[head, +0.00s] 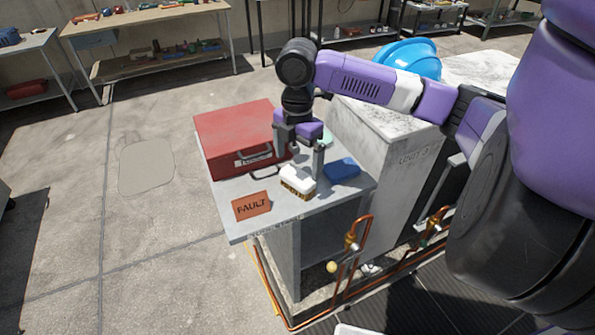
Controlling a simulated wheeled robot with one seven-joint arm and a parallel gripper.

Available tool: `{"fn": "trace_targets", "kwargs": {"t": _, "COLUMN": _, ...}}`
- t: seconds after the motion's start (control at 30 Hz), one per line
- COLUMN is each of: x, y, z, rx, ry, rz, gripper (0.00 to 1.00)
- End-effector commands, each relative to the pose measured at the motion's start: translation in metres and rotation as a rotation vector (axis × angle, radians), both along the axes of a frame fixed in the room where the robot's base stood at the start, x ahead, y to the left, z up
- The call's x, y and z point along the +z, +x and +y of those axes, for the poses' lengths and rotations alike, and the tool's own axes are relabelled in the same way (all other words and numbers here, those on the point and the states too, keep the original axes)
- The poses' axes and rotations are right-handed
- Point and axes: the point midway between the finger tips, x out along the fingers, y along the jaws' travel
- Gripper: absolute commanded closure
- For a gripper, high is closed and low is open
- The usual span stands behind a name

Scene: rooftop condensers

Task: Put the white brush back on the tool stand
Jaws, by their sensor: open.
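The white brush (298,179), with tan bristles along its lower front edge, is at the grey top of a small stand (275,216). It appears to rest there, bristles down, though its contact with the top is hard to see. Faint lettering on the stand's front edge is too small to read surely. My gripper (299,167) points down just behind and above the brush. Its two fingers are apart, one to the left and one to the right of the brush's back end, and nothing shows clamped between them.
A red toolbox (236,135) stands behind left of the brush. A blue cloth or sponge (342,169) lies to its right, an orange FAULT card (252,206) at front left. A grey condenser unit (380,140) stands close right. Copper pipes (350,255) run in front. Open floor lies left.

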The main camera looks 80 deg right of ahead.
Motion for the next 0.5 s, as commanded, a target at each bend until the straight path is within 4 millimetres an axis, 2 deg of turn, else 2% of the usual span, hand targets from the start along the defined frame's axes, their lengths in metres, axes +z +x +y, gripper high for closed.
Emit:
{"fn": "trace_targets", "kwargs": {"t": 0.1, "x": 0.024, "y": 0.000, "z": -0.001, "rx": 0.000, "ry": -0.002, "rz": -0.001, "gripper": 0.00}}
{"fn": "trace_targets", "kwargs": {"t": 0.23, "x": 0.046, "y": 0.001, "z": 0.000, "rx": 0.001, "ry": -0.002, "rz": -0.001, "gripper": 0.00}}
{"fn": "trace_targets", "kwargs": {"t": 0.5, "x": 0.065, "y": 0.000, "z": 0.000, "rx": 0.000, "ry": 0.000, "rz": 0.001, "gripper": 0.00}}
